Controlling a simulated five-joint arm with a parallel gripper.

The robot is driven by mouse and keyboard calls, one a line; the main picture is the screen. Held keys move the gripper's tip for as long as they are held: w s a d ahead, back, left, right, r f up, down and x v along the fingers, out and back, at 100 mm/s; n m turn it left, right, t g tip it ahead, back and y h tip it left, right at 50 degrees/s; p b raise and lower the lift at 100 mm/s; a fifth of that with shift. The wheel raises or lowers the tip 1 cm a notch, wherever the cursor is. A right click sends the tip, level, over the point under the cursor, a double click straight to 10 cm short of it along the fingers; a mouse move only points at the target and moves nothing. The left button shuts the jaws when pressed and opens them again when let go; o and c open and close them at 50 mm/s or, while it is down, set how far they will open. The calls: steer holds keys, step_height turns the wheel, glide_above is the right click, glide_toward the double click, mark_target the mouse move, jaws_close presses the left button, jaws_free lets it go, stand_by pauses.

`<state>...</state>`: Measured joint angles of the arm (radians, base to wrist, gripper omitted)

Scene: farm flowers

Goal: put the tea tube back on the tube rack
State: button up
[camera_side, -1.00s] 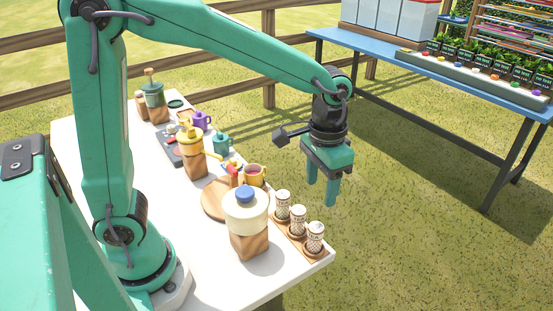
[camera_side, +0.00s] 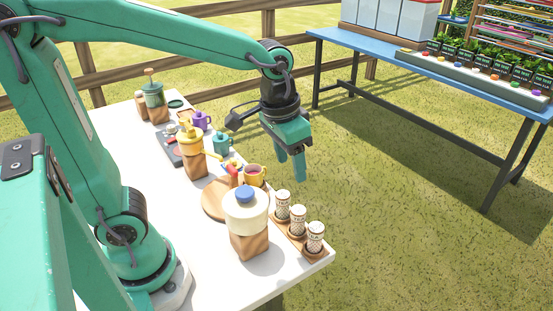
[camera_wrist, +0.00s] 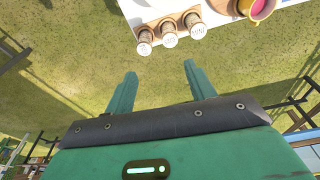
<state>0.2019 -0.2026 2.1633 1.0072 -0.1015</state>
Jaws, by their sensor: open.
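Three white patterned tea tubes stand upright in the wooden tube rack (camera_side: 282,229) near the right corner of the white table: a back tube (camera_side: 283,206), a middle tube (camera_side: 297,221) and a front tube (camera_side: 315,238). Their pale tops show in a row at the top of the wrist view, with a left tube (camera_wrist: 145,38), a middle tube (camera_wrist: 169,31) and a right tube (camera_wrist: 197,25). My gripper (camera_side: 291,170) is open and empty, raised and apart from the tubes. In the wrist view its spread fingers (camera_wrist: 160,70) have only grass between them.
A cream jar with a blue knob (camera_side: 246,211) on a wooden block stands left of the rack. A yellow mug (camera_side: 254,175) stands behind the rack, with several pots and cups further back. A blue table (camera_side: 340,42) stands apart at the upper right, with grass between.

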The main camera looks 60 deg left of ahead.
steer(key=s+a+t, duration=0.1)
steer(key=s+a, duration=0.1)
steer(key=s+a+r+t, duration=0.1)
steer(key=s+a, duration=0.1)
steer(key=s, duration=0.1)
steer(key=s+a+r+n+t, duration=0.1)
steer(key=s, duration=0.2)
steer(key=shift+a+r, duration=0.1)
steer(key=shift+a, duration=0.3)
steer(key=shift+s+a+t, duration=0.3)
steer(key=shift+s, duration=0.2)
stand_by(0.5)
